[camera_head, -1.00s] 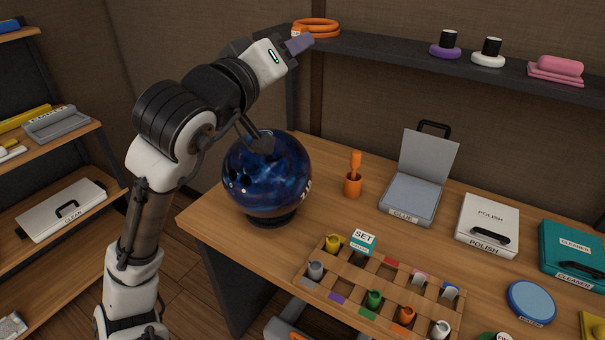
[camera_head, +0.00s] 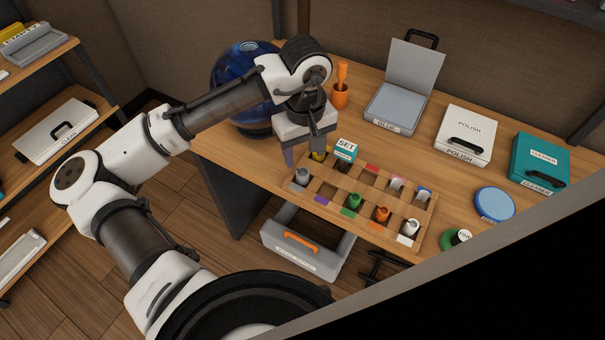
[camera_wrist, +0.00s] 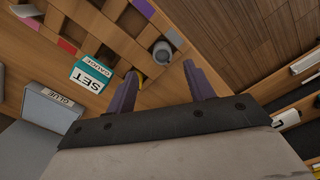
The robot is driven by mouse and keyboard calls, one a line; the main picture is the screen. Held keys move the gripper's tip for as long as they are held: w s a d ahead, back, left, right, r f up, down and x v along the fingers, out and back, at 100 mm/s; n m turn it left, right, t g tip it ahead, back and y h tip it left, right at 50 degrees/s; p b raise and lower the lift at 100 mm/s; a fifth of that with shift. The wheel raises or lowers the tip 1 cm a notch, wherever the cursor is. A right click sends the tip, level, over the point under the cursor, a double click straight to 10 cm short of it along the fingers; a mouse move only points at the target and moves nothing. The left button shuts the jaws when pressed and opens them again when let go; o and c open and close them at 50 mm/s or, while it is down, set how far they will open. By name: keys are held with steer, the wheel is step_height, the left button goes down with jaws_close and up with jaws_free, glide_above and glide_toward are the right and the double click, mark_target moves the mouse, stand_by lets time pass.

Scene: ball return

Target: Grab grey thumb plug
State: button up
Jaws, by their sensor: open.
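The grey thumb plug (camera_head: 302,176) stands in the front left compartment of the wooden plug rack (camera_head: 335,215). In the wrist view the grey plug (camera_wrist: 162,49) shows its round, hollow top, beyond and between my fingertips. My gripper (camera_head: 302,153) points down above the rack's left end, its purple fingers apart and empty. In the wrist view my gripper (camera_wrist: 158,80) is open, with a clear gap to the grey plug. The yellow plug (camera_head: 319,155) is partly hidden by my gripper and shows near the left finger in the wrist view.
A teal SET box (camera_head: 345,149) stands at the rack's back edge. Green (camera_head: 354,201), orange (camera_head: 381,214) and white plugs (camera_head: 410,227) sit along the front row. The blue bowling ball (camera_head: 232,85) is behind my arm. An open grey drawer (camera_head: 280,255) lies below the table.

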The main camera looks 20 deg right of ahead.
steer(key=shift+a+f+p, duration=0.2)
steer(key=shift+f+p, duration=0.35)
steer(key=shift+f, duration=2.55)
steer(key=c, duration=1)
steer(key=shift+r, duration=0.15)
steer(key=shift+c, duration=0.2)
